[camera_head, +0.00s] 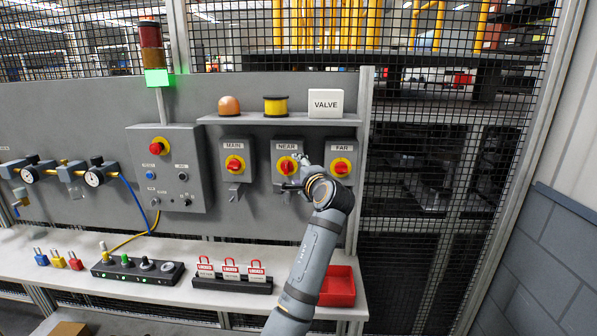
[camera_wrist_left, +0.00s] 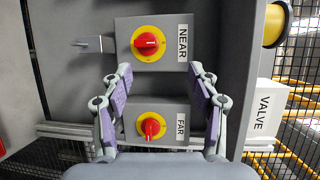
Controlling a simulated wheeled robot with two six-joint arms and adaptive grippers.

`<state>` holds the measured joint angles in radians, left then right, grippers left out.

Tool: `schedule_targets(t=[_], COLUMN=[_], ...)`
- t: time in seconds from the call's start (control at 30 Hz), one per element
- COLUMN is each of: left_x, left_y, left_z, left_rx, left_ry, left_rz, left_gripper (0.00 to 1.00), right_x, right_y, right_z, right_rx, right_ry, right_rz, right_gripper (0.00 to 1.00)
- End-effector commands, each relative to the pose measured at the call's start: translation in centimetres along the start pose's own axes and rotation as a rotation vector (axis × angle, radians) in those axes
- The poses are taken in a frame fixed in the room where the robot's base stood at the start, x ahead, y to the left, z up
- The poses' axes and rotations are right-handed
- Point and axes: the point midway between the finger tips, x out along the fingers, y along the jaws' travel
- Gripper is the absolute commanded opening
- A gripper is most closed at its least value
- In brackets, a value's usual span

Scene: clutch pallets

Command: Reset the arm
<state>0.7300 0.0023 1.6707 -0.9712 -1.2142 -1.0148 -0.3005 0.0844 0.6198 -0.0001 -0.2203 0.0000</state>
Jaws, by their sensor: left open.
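My left gripper (camera_head: 297,174) is in front of the panel at the NEAR switch box (camera_head: 289,150). Its arm rises from the bottom of the head view and hides part of the panel. In the left wrist view the jaws (camera_wrist_left: 161,78) are open, with purple pads apart and nothing between them. The NEAR box's red knob on a yellow disc (camera_wrist_left: 147,43) shows beyond the fingertips. The FAR switch box (camera_wrist_left: 152,125) shows between the fingers. I cannot tell whether the fingers touch either box. My right gripper is in neither view.
The MAIN switch box (camera_head: 235,160) is left of NEAR. A shelf (camera_head: 260,118) above carries a VALVE block (camera_head: 325,103), a yellow spool (camera_head: 276,106) and an orange dome (camera_head: 229,106). The bench below holds a red tray (camera_head: 340,285) and a red-tagged lock rack (camera_head: 231,284).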

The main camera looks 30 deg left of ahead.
Motion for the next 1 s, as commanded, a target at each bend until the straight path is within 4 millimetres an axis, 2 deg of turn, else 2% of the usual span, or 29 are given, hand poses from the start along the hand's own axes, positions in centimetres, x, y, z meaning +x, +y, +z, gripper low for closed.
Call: schedule_targets(t=[0.03,0.47,0.57,0.67,0.7,0.77,0.8,0.9,1.0], left_x=[0.0,0.0,-0.1,-0.8,-1.5,-3.0,-4.2,-8.2,-12.4], left_y=[-0.3,0.0,2.0,7.8,11.0,16.1,19.3,26.8,32.0], left_z=[0.0,0.0,0.1,0.7,1.1,2.1,2.9,5.2,7.5], left_rx=[0.001,-0.001,-0.023,-0.094,-0.139,-0.213,-0.265,-0.385,-0.478], left_ry=[0.000,0.000,0.012,0.043,0.058,0.075,0.082,0.080,0.053], left_rz=[0.000,0.001,0.032,0.128,0.187,0.288,0.360,0.546,0.707], left_gripper=[0.60,0.60,0.60,0.60,0.60,0.60,0.60,0.60,0.60], right_x=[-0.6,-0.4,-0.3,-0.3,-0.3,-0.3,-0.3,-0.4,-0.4], right_y=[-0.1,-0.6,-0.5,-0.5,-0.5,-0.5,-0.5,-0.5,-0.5], right_z=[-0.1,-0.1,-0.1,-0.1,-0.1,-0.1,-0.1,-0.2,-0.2], right_rx=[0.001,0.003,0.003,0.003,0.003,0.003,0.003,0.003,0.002], right_ry=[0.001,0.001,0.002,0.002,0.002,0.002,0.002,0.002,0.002], right_rz=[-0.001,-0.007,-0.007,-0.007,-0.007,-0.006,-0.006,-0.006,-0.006], right_gripper=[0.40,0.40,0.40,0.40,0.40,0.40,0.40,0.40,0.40])
